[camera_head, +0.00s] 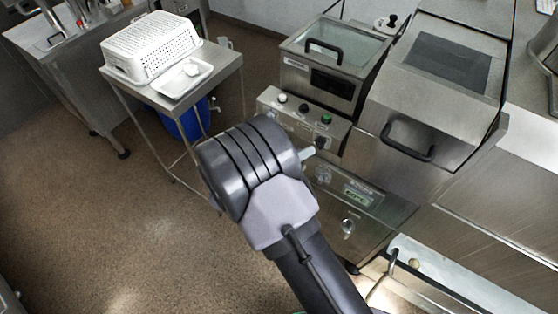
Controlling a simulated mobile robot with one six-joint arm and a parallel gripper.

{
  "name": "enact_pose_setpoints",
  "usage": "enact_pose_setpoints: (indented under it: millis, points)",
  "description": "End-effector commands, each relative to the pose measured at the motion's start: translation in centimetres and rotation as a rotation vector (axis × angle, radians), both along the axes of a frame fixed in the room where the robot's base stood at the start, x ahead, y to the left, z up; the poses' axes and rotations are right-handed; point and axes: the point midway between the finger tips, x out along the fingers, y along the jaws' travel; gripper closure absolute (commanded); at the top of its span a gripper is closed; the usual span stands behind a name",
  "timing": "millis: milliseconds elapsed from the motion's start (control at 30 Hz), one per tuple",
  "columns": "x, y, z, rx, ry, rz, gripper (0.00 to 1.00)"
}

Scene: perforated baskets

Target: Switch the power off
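A steel machine has a front control panel (290,112) right of the picture's middle. On it are a white button (282,98), a dark button (304,108) and a green button (326,119). A black rotary knob (322,143) sits lower on the panel. Labels are too small to read, so I cannot tell which control is the power switch. My dark grey arm is in front of the machine and hides part of its lower front. My gripper is hidden behind the arm; a small pale piece beside the wrist cannot be identified.
A lower front panel has a green display (357,196) and a round metal knob (348,226). Lids with black handles (407,143) are above. A steel side table (225,62) at the left bears a white perforated basket (150,48) and a white tray (183,78). Floor at lower left is clear.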

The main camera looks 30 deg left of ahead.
Motion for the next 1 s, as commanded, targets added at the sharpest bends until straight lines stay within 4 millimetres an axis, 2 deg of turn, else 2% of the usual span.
enact_pose_setpoints:
  millis: [100,200,300,400,533,900,967,1000]
  points:
    - [-3.7,1.6,1.3,0.002,-0.001,0.005,0.66]
    - [-6.4,2.6,2.1,0.001,-0.001,0.005,0.66]
    - [-8.5,3.3,2.7,0.001,0.0,0.003,0.66]
    - [-9.7,3.8,3.0,0.0,-0.001,0.001,0.66]
    - [-10.4,4.0,3.1,0.0,0.0,0.0,0.66]
    - [-10.4,4.0,3.1,0.0,-0.001,-0.001,0.66]
    - [-9.7,4.0,3.3,0.031,0.002,-0.003,0.66]
    - [-8.4,4.1,3.7,0.098,0.007,-0.004,0.66]
